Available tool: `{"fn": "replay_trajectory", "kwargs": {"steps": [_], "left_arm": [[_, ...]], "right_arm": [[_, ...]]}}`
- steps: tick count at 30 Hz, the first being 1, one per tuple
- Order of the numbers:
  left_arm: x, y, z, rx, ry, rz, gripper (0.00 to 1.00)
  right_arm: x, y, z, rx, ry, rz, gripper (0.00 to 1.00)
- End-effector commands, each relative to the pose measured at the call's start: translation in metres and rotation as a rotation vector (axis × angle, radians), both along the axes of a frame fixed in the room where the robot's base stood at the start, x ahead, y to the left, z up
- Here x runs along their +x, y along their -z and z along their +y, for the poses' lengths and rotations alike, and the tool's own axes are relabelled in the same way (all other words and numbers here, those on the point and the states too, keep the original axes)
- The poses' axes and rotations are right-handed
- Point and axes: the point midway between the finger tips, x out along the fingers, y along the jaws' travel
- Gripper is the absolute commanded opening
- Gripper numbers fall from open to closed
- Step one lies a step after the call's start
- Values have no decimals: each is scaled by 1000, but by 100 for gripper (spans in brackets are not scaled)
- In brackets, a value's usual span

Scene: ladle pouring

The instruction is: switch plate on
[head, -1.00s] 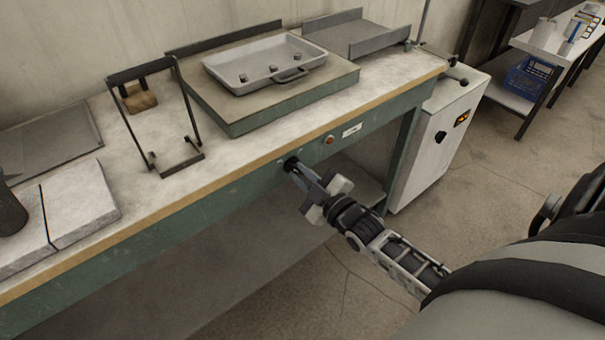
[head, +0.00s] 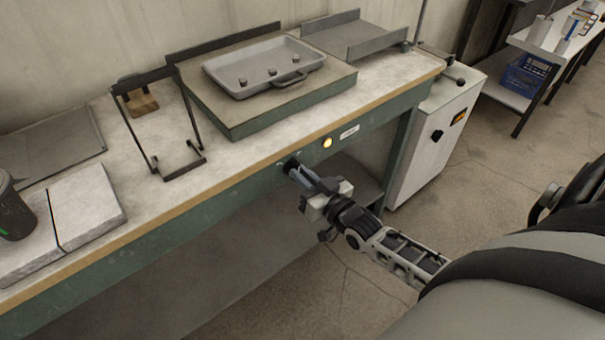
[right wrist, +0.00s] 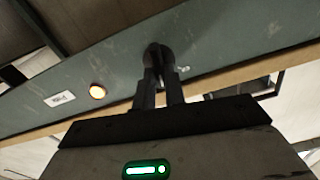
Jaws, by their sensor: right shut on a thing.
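My right gripper (head: 299,172) is at the green front panel of the bench and is shut on a dark round knob (head: 290,164). The knob also shows between the fingertips in the right wrist view (right wrist: 157,54). The fingers hide part of it. An indicator lamp (head: 327,143) on the panel glows yellow-orange, with a white label beside it; it glows in the right wrist view too (right wrist: 97,91). The plate (head: 231,124) is a flat slab on the bench top. A grey tray (head: 222,83) with several small dark lumps sits on it. My left gripper is not in view.
A black wire stand (head: 152,160) stands left of the plate. Pale blocks (head: 85,205) and a dark cup (head: 14,215) are at the far left. A grey open tray (head: 355,38) stands behind. A white cabinet (head: 432,140) is right of the bench.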

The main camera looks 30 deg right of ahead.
Motion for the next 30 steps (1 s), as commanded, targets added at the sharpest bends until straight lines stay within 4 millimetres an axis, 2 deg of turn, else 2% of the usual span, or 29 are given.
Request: {"fn": "replay_trajectory", "kwargs": {"steps": [15, 21, 30], "left_arm": [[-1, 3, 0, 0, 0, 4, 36], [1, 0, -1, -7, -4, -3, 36], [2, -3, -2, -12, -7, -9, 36]], "right_arm": [[0, 2, -3, 448, 0, 37, 0], [0, 3, -3, 559, 1, 46, 0], [0, 3, -3, 637, 1, 52, 0]]}}
